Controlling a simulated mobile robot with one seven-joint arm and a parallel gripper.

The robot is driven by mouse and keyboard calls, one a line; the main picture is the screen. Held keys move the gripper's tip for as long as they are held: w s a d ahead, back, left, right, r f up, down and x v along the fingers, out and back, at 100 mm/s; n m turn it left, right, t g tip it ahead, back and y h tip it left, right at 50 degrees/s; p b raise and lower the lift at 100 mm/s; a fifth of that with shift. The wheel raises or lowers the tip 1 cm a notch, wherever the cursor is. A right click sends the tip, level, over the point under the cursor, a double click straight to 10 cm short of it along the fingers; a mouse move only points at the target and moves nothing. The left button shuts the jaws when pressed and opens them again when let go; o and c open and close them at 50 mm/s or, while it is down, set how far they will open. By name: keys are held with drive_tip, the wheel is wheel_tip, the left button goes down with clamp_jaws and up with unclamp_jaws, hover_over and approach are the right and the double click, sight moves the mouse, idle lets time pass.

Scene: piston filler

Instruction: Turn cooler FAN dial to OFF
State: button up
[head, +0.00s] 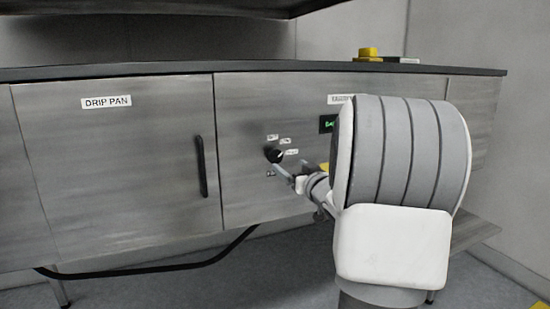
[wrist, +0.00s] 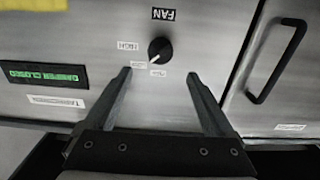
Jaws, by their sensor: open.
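The FAN dial (wrist: 160,50) is a round black knob on a steel panel, with a white pointer mark. The wrist view is upside down. There the mark points to the lower left, between two small labels too blurred to read; a HIGH label (wrist: 128,46) is at the left. In the head view the dial (head: 274,155) sits right of the cabinet handle. My gripper (wrist: 158,74) is open and empty. Its fingertips lie to either side of the dial and lower in the wrist view; I cannot tell how far they are from the panel. My arm hides part of the panel.
A green-lettered display (wrist: 46,75) reads DAMPER CLOSED. The DRIP PAN door (head: 110,165) has a vertical black handle (head: 201,166) that sticks out left of the dial. A dark countertop (head: 150,68) runs above, with a yellow object (head: 368,53) on it.

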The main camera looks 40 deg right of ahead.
sight(276, 156)
drive_tip(key=x, duration=1)
drive_tip(key=shift+s, duration=0.1)
drive_tip(key=c, duration=1.4)
